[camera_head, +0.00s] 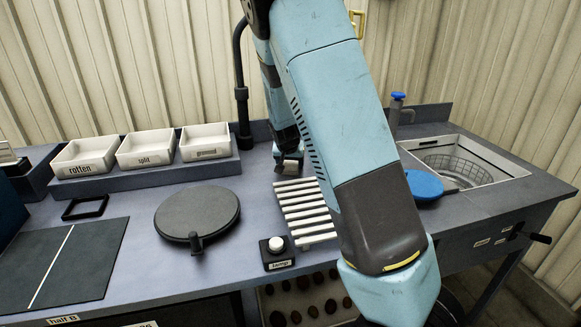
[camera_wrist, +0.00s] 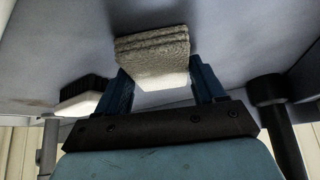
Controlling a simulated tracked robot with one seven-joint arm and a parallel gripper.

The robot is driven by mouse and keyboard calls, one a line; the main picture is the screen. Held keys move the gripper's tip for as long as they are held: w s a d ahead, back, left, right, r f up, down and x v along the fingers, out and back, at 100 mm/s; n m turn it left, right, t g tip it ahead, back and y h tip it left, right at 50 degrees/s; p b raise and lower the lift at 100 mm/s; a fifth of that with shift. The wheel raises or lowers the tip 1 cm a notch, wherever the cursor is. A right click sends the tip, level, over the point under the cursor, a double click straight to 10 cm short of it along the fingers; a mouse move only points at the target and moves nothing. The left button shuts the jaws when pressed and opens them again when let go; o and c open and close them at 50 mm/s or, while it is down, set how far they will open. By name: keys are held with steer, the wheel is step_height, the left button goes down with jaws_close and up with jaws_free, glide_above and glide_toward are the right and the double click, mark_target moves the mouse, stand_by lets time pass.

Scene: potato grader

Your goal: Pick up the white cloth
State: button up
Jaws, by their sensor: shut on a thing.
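The white cloth (camera_wrist: 155,62) is a folded, off-white, rough-textured pad. In the wrist view it sits between the two blue fingers of my gripper (camera_wrist: 162,84), which is shut on it. In the head view my gripper (camera_head: 289,160) is at the back of the bench, just behind the white slatted rack, and a small pale part of the cloth (camera_head: 291,166) shows below it. My arm hides part of the bench there. I cannot tell whether the cloth still touches the surface.
A brush with black bristles (camera_wrist: 82,96) lies left of the cloth in the wrist view. The white slatted rack (camera_head: 304,208), lamp button box (camera_head: 277,252), round dark plate (camera_head: 197,212), labelled trays (camera_head: 146,149), blue disc (camera_head: 424,185) and sink basket (camera_head: 456,168) surround the arm.

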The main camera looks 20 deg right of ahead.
mark_target(290, 164)
steer(key=shift+c, duration=1.2)
steer(key=shift+r, duration=0.25)
steer(key=r, duration=0.3)
steer(key=shift+s+r, duration=0.15)
steer(key=shift+s, duration=0.1)
steer(key=shift+c, duration=1.3)
steer(key=s+r, duration=0.9)
steer(key=s, duration=0.4)
steer(key=shift+s, duration=0.25)
steer(key=shift+r, duration=0.1)
